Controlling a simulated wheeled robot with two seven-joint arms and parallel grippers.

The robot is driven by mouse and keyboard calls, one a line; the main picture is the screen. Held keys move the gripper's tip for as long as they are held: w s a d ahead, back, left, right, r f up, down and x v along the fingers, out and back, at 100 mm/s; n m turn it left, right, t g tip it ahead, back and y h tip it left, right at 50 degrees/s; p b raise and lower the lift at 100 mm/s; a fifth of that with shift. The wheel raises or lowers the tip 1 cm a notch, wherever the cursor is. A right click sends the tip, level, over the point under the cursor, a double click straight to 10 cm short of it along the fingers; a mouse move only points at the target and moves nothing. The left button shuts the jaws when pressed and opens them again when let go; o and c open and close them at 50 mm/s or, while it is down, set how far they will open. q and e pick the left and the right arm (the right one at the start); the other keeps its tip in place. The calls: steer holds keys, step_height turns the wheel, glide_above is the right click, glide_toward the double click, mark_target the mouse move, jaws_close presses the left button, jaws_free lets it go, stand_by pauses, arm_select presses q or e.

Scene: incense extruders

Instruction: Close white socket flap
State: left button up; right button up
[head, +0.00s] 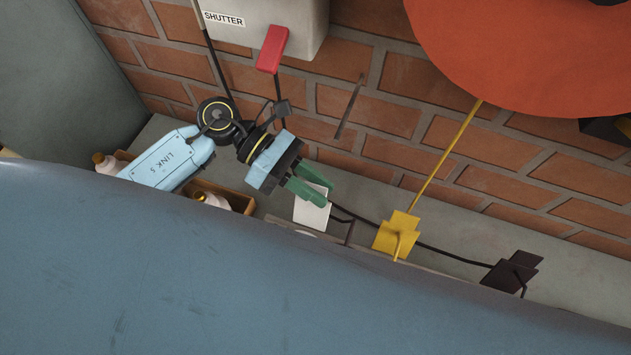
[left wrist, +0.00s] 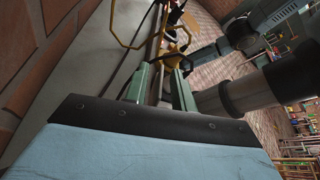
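The white socket flap (head: 311,214) shows in the head view as a small pale plate standing up from the ledge by the brick wall. My left gripper (head: 327,195) has green fingers that overlap the flap's upper part. The fingers are apart, and I cannot tell whether they touch the flap. In the left wrist view the two fingers of my left gripper (left wrist: 159,72) also stand apart, and I cannot make out the white flap there. My right gripper is not in view.
A yellow flap (head: 397,236) and a dark flap (head: 511,273) stand to the right along a black cable. Wooden boxes with white bottles (head: 211,200) are at the left. A large blue curved surface (head: 250,290) fills the foreground. A red lever (head: 272,49) hangs above.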

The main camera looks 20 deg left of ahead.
arm_select(q)
steer(key=shift+d, duration=0.1)
jaws_close()
stand_by(1.4)
